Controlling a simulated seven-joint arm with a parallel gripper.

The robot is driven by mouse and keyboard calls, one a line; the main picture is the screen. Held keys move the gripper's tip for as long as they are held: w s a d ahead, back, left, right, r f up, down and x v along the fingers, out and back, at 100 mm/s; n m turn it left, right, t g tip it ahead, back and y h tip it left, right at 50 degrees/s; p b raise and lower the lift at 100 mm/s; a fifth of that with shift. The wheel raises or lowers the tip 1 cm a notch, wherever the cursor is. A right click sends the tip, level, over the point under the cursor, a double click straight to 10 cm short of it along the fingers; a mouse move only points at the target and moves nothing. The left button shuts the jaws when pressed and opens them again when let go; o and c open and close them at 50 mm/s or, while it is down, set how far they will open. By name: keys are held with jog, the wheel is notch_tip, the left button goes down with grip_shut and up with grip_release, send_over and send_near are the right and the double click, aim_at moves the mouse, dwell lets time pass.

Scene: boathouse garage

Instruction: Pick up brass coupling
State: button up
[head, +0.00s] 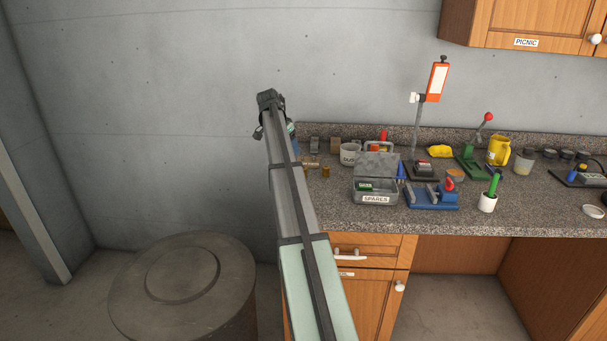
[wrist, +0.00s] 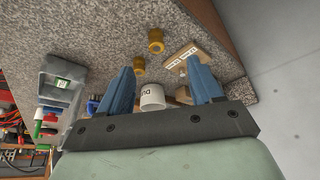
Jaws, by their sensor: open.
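Two small brass-coloured cylindrical pieces show in the wrist view. The larger one (wrist: 155,41) stands on the speckled counter beyond my fingertips; the smaller one (wrist: 139,65) shows close to the left finger's tip. I cannot tell for certain which is the brass coupling. In the head view a brass piece (head: 326,171) stands on the counter just right of my arm. My gripper (wrist: 162,65) is open, its two blue fingers wide apart with nothing held between them. In the head view my arm hides most of the gripper.
A labelled wooden block (wrist: 183,54) lies by the right finger. A white mug (wrist: 152,97) shows between the fingers. The grey SPARES box (head: 376,190) and a blue-based tool (head: 432,197) stand to the right. The counter front (head: 325,212) is clear.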

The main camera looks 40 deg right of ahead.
jog(key=s+d, duration=0.1)
jog(key=d, duration=0.1)
send_over(305, 169)
jog(key=a, duration=0.2)
jog(key=shift+m, duration=0.3)
notch_tip(305, 169, down, 6)
jog(key=shift+w+a+f, duration=0.1)
jog(key=shift+f, duration=0.05)
jog(key=shift+w+x, duration=0.1)
jog(key=shift+x, duration=1.45)
jog(key=shift+w+x, duration=0.15)
jog(key=shift+x, duration=1.4)
jog(key=shift+a, duration=0.1)
jog(key=c, duration=1.1)
jog(key=shift+r, duration=0.2)
jog(key=shift+c, duration=0.2)
notch_tip(305, 169, up, 14)
